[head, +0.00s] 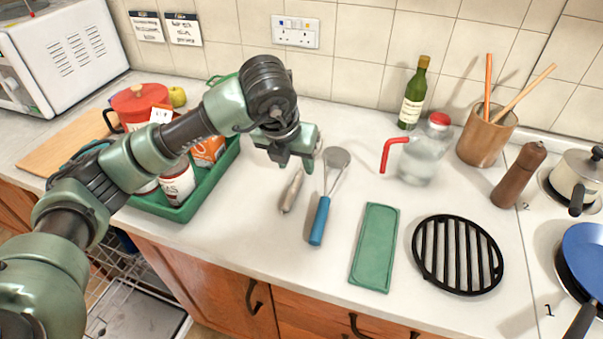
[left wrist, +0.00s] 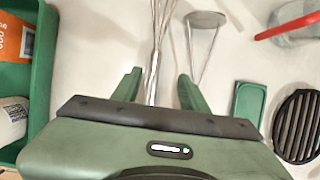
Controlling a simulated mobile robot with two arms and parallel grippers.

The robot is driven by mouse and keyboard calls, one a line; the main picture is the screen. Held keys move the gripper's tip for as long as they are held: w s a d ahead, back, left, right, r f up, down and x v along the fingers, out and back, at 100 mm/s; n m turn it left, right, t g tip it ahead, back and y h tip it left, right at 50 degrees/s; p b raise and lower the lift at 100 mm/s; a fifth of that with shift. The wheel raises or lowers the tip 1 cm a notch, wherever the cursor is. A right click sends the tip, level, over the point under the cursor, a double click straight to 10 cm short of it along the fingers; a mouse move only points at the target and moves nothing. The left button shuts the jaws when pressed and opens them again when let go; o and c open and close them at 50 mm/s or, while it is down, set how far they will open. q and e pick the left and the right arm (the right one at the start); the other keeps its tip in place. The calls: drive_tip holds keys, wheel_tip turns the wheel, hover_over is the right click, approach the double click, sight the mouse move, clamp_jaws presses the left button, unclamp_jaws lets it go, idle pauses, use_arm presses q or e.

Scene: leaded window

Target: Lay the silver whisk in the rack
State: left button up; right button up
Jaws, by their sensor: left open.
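The silver whisk (head: 291,191) lies on the white worktop, its handle end toward the front edge and its wire end hidden behind my gripper in the head view. My left gripper (head: 296,164) is open above it. In the left wrist view the whisk (left wrist: 155,60) runs between the two spread fingers, not visibly gripped. A wire rack (head: 122,287) shows at the lower left of the head view, in an open dishwasher below the worktop, partly hidden by my arm. My right gripper is out of view.
A blue-handled utensil (head: 319,222) lies just right of the whisk. A green tray (head: 214,188) with a can and carton stands left. A green mat (head: 374,248), a black round trivet (head: 457,255) and a jug (head: 420,160) are further right.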

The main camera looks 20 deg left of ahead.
sight(298, 177)
use_arm(q)
drive_tip(key=shift+w+a+f, duration=0.1)
drive_tip(key=shift+a+f, duration=0.05)
drive_tip(key=shift+a, duration=0.3)
drive_tip(key=p+x, duration=0.2)
drive_tip(key=x, duration=0.4)
drive_tip(key=shift+w+f, duration=0.1)
drive_tip(key=shift+f, duration=0.05)
drive_tip(key=shift+w+f, duration=0.15)
drive_tip(key=shift+f, duration=0.25)
drive_tip(key=shift+c, duration=0.3)
clamp_jaws()
